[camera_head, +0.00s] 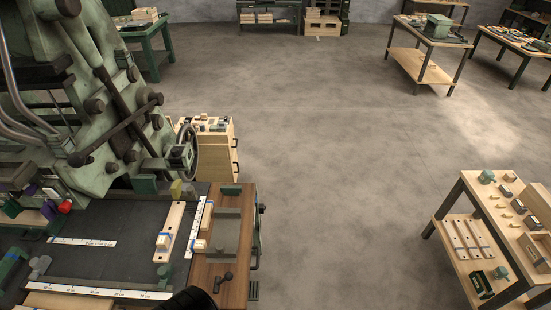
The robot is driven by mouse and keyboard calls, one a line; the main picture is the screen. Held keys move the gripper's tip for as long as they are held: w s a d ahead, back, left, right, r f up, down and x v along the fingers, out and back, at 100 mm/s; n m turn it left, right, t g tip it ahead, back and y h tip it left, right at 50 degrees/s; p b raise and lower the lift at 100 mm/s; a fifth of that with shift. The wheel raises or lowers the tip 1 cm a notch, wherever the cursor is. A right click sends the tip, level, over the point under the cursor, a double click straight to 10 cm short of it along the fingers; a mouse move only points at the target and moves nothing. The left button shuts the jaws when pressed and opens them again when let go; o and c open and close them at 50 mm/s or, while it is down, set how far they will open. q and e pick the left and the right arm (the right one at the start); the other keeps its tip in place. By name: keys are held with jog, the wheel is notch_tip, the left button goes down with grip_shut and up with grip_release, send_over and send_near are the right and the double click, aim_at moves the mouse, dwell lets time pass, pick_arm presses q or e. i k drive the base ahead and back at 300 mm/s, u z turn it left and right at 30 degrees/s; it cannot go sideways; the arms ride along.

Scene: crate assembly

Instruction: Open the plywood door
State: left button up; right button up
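No plywood door can be made out for certain. A light plywood cabinet (231,150) stands behind the workbench, left of centre. Its right-hand face is seen at a steep angle, with dark handles one above the other; whether these are on doors or drawers I cannot tell, and no gap shows. Another light wooden unit (322,23) stands far off by the back wall, too small to read. Neither of my grippers can be made out. A black rounded part at the bottom edge may be mine.
A large green machine (75,90) and a workbench with a dark mat (130,225) fill the left. A two-level table (486,208) with small parts stands at the right. Other tables (419,66) stand at the back. The concrete floor (320,170) between them is clear.

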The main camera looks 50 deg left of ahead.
aim_at(233, 162)
jog(key=i, duration=1.2)
jog(key=u, duration=0.95)
jog(key=i, duration=0.75)
jog(key=u, duration=1.2)
jog(key=i, duration=0.45)
jog(key=z, duration=0.8)
jog(key=i, duration=1.8)
jog(key=u, duration=3.1)
